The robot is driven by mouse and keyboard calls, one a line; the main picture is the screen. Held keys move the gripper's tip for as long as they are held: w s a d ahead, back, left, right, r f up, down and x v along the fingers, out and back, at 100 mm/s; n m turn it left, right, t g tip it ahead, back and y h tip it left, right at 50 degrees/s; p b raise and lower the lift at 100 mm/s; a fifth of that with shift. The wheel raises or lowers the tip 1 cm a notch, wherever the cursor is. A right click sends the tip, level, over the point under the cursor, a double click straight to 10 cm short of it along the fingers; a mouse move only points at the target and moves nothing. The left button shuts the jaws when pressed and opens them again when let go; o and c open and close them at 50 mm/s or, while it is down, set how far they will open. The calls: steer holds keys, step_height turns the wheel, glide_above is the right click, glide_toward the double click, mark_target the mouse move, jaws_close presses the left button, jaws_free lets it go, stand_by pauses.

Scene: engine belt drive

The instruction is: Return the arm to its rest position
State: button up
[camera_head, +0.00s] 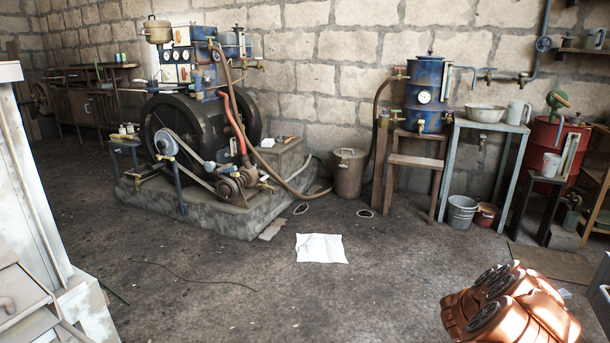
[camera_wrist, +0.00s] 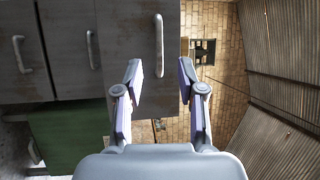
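My gripper (camera_wrist: 160,80) shows in the wrist view. Its two fingers are apart with nothing between them, so it is open and empty. Behind the fingers are grey cabinet fronts (camera_wrist: 125,40) with pale handles. An orange-brown, rounded part at the lower right of the head view appears to be my own arm; my gripper cannot be seen there. The engine (camera_head: 188,65) with its large dark flywheel (camera_head: 178,125) stands on a concrete plinth (camera_head: 230,222). A belt (camera_head: 190,160) runs from a grey pulley toward the small pump (camera_head: 240,182).
A white sheet (camera_head: 320,248) and a thin wire (camera_head: 195,277) lie on the floor. A bucket (camera_head: 462,212), a metal table (camera_head: 490,126) and a red drum (camera_head: 550,145) stand at right. White furniture (camera_head: 30,190) edges the left. The middle floor is mostly clear.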

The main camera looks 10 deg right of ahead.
steer(key=w+a+r+n+t+y+p, duration=0.35)
steer(key=w+a+r+n+t, duration=0.3)
steer(key=w, duration=0.45)
steer(key=w+a+r+n+t+y+p, duration=0.3)
steer(key=w+a+r+t+p, duration=0.25)
steer(key=w+a+r, duration=0.35)
steer(key=w+a+r+n+t+y+p, duration=0.2)
steer(key=a+r+n+y+p, duration=0.4)
steer(key=a, duration=0.7)
steer(key=w+a+r+n+t+y+p, duration=0.1)
steer(key=w+a+r+n+y+p, duration=0.15)
steer(key=a+r+n+y, duration=0.75)
steer(key=s+a+r+n+g+p, duration=0.3)
steer(key=s+a+p, duration=0.2)
steer(key=s+a, duration=0.5)
steer(key=s+a+r+n+g+p, duration=0.25)
steer(key=s+a+p, duration=0.35)
steer(key=s+a, duration=0.4)
steer(key=s+d+r+n+g+h+p, duration=0.1)
steer(key=s+r+n+g+p, duration=0.1)
steer(key=s, duration=0.7)
steer(key=s+d+r+n+g+h+p, duration=0.1)
steer(key=s+r+g+p, duration=0.2)
steer(key=s, duration=0.7)
steer(key=s+d+r+n+g+h+p, duration=0.1)
steer(key=s+d+r+n+g+p, duration=0.1)
steer(key=s, duration=0.8)
steer(key=shift+r+n+g+p, duration=0.3)
steer(key=shift+g+p, duration=0.45)
steer(key=shift+p, duration=0.4)
